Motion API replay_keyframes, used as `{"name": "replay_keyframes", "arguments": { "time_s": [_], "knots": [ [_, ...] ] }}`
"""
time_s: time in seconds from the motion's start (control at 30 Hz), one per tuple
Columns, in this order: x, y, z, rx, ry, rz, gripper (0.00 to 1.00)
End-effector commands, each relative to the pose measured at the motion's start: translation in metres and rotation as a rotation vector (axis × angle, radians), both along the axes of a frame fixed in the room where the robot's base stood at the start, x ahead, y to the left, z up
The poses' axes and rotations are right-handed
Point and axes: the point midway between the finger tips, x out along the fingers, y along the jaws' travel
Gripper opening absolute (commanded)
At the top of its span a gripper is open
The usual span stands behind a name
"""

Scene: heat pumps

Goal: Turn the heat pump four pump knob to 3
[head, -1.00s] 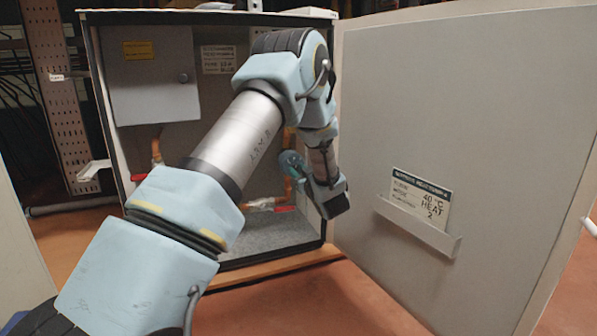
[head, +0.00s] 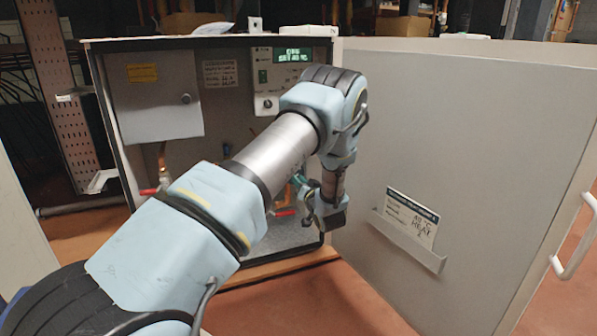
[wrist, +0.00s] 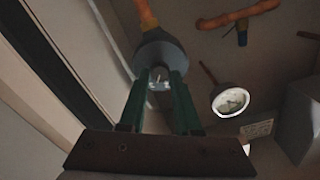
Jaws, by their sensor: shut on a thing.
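In the wrist view, my gripper's (wrist: 159,82) two green fingers are shut on the small pale pump knob (wrist: 158,78) on the front of a dark grey round pump (wrist: 160,50). An orange pipe runs from the pump's top edge in that picture. The knob's marks and setting cannot be read. In the head view, my gripper (head: 298,182) is inside the open heat pump cabinet (head: 95,75), low on its right side. My arm covers much of the cabinet there, and the pump and knob cannot be made out.
A control panel (head: 265,76) with a lit green display is at the cabinet's upper right. The open door (head: 470,120) stands to the right, carrying a card (head: 412,212) in a holder.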

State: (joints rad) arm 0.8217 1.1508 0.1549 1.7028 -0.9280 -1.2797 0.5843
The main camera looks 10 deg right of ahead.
Motion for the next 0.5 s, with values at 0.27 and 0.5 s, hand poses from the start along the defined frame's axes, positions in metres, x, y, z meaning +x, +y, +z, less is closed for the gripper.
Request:
{"name": "replay_keyframes", "arguments": {
  "time_s": [0.27, 0.5],
  "knots": [
    [-0.0005, 0.0000, 0.0009, 0.124, 0.016, 0.001, 0.00],
    [-0.0003, -0.0004, -0.0004, 0.161, 0.021, 0.000, 0.00]
  ]
}}
